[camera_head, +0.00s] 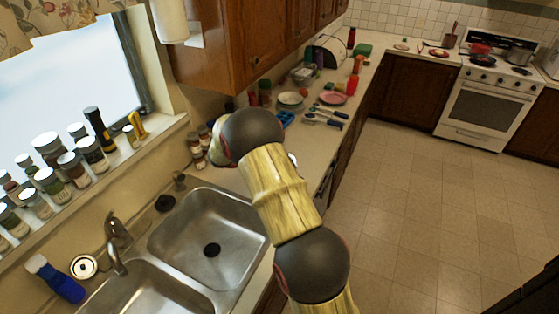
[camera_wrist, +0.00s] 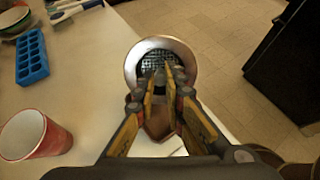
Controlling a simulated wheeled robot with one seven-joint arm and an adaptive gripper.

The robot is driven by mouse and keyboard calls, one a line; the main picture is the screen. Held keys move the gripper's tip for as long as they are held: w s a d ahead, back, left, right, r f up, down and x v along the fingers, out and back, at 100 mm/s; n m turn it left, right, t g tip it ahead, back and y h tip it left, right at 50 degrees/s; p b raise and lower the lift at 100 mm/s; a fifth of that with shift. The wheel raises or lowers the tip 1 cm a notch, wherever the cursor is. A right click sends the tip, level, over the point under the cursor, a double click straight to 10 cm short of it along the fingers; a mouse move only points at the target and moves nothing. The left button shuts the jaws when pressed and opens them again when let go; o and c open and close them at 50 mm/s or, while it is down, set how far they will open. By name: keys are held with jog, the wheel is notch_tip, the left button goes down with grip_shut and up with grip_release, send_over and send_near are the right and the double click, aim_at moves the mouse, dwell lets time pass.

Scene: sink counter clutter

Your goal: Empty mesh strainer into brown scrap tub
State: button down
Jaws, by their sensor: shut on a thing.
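In the wrist view, my gripper (camera_wrist: 160,75) is shut on the mesh strainer. The strainer (camera_wrist: 132,66) has a round pale metal rim and dark mesh, and lies beyond my fingertips, over the counter's edge with the floor behind. The exact grip point is hard to make out. I cannot tell what the mesh holds. A brown shape (camera_wrist: 158,125) shows between my fingers; I cannot tell whether it is the scrap tub. In the head view my arm hides the gripper and strainer, and I cannot pick out a brown scrap tub.
A red cup (camera_wrist: 60,140) and a blue ice tray (camera_wrist: 32,58) stand on the counter left of my gripper. The double sink (camera_head: 208,238) and faucet (camera_head: 117,240) are left of my arm. Dishes and utensils, including a pink plate (camera_head: 333,98), lie farther along the counter.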

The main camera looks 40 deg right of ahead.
jog(key=shift+s+d+r+t+y+p, duration=0.1)
jog(key=shift+d+r+t+y+p, duration=0.2)
jog(key=shift+y+p, duration=1.05)
jog(key=shift+d+r+y+p, duration=0.1)
jog(key=shift+r+y+p, duration=0.25)
jog(key=shift+p, duration=1.85)
jog(key=y+p, duration=0.1)
jog(key=p, duration=0.4)
jog(key=shift+d+r+y, duration=0.15)
jog(key=shift+d+y, duration=0.05)
jog(key=shift+y, duration=0.2)
jog(key=y+p, duration=0.1)
jog(key=p, duration=0.4)
jog(key=shift+s+d+r+t, duration=0.1)
jog(key=shift+d+t, duration=0.1)
jog(key=shift+t, duration=0.2)
jog(key=shift+r+y+p, duration=0.1)
jog(key=shift+y+p, duration=0.2)
jog(key=shift+p, duration=0.1)
